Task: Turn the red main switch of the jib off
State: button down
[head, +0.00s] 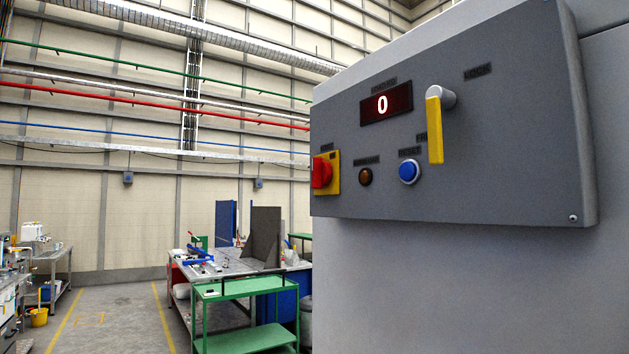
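The red main switch (321,172) is a red knob on a yellow plate (335,172) at the left edge of the grey control panel (500,120) in the head view. I see it at a steep angle, so its exact turn position is hard to tell. The display (387,104) shows a white 0. A yellow lever (435,130) hangs down from its grey hub, pointing near a partly hidden label. A blue button (409,172) and a dark amber lamp (365,177) sit between lever and switch. My gripper is not in view.
The panel is fixed on a large light grey body (480,290) filling the right side. A green cart (245,288) and a workbench (185,270) with tools stand behind at lower left. Open floor (120,315) with yellow lines lies left of them.

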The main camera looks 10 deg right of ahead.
aim_at(321, 170)
jog(key=i+j, duration=0.3)
jog(key=i, duration=0.15)
jog(key=i+j, duration=0.3)
jog(key=i, duration=0.15)
jog(key=i+j, duration=0.3)
jog(key=i, duration=0.2)
